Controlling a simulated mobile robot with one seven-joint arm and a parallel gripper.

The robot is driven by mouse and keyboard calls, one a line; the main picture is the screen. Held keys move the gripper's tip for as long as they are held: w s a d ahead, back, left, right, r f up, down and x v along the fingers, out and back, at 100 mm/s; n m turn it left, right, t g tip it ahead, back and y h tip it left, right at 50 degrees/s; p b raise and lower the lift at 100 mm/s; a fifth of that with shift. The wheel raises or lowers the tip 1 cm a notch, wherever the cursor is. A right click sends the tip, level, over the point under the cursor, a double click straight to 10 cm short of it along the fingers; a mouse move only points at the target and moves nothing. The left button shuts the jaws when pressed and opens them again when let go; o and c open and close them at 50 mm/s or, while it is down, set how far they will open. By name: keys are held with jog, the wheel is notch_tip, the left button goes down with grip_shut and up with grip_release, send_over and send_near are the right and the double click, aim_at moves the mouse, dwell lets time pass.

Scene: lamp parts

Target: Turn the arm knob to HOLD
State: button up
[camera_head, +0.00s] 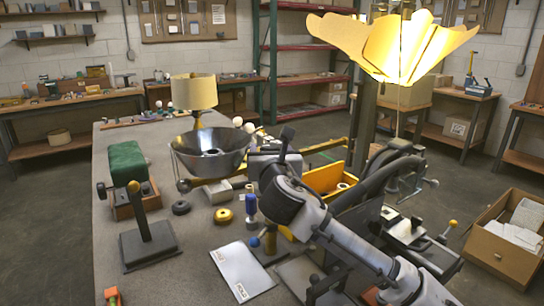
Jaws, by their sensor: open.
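A pale plate (241,272) lies on the grey bench, with small dark lettering at two corners; the lower word looks like HOLD. Beside its upper right edge stands a small dark-based fitting with a blue ball (254,242), partly behind my arm. I cannot tell for sure whether this is the arm knob, or where it points. My gripper (272,158) is at the end of my arm, above the bench, right of the metal bowl shade (209,152). It is open, but its fingertips are hard to make out. It appears apart from the plate and the blue ball.
A lit petal shade (395,45) hangs upper right. The front left bench is mostly clear.

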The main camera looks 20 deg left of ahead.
jog(key=b+v, duration=0.3)
jog(key=v, duration=1)
jog(key=shift+s+d, duration=0.2)
jog(key=shift+s, duration=0.1)
